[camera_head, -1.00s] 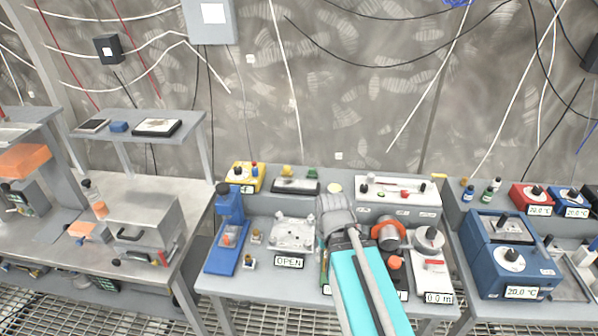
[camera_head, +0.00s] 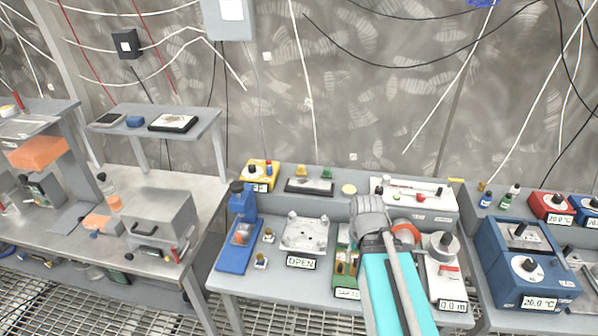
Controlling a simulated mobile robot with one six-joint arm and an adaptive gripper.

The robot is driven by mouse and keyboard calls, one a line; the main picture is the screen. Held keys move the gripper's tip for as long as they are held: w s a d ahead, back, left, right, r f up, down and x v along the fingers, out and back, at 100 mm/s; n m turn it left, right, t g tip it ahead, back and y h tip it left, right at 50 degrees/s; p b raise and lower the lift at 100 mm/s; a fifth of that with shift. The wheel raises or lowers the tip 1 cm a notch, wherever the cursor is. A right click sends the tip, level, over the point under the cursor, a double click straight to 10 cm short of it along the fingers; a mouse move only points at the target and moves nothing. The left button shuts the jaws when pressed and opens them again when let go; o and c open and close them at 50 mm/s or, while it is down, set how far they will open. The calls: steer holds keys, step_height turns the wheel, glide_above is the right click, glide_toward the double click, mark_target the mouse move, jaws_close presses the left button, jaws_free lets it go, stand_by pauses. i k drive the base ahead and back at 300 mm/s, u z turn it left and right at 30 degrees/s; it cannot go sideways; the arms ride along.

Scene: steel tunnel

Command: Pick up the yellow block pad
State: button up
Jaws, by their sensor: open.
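A yellow box with small knobs on top (camera_head: 258,175) stands at the back left of the middle bench. A small pale-yellow disc (camera_head: 349,189) lies at the back, right of the dark tray. I cannot tell which of these, if either, is the yellow block pad. My teal arm reaches from the bottom edge over the bench. Its grey end with my gripper (camera_head: 369,208) is over the middle-right part, in front and to the right of the disc. The fingers are not clearly visible; nothing shows held. The arm hides some bench items.
A blue stand (camera_head: 238,230), a metal plate device marked OPEN (camera_head: 303,234) and a green device (camera_head: 345,262) are on the bench. A white instrument (camera_head: 414,194) and a weighing device (camera_head: 446,270) are near my arm. A blue heater (camera_head: 522,262) stands right.

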mark_target(300, 171)
steer(key=z, duration=0.05)
steer(key=i, duration=1)
steer(key=u, duration=0.05)
